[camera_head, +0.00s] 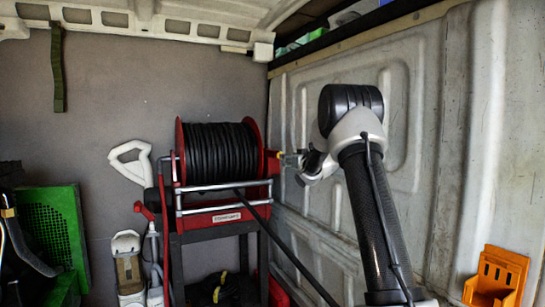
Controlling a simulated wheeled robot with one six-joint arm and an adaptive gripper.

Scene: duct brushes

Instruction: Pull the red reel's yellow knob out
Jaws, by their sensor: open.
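The red reel (264,150), wound with black hose (218,153), stands on a dark frame against the back wall. Its yellow knob (279,155) shows as a small spot at the right side of the reel. My gripper (284,158) is at that right side, its fingers pointing left at the knob. The gripper is open. The fingertips are small and close to the knob, and I cannot tell whether they touch it or sit around it.
A pale wall panel (308,215) runs close along the right of my arm. A black hose (290,257) slants down from the reel. An orange holder (497,278) is at lower right. A green crate (52,235) and a white handle (131,162) are to the left.

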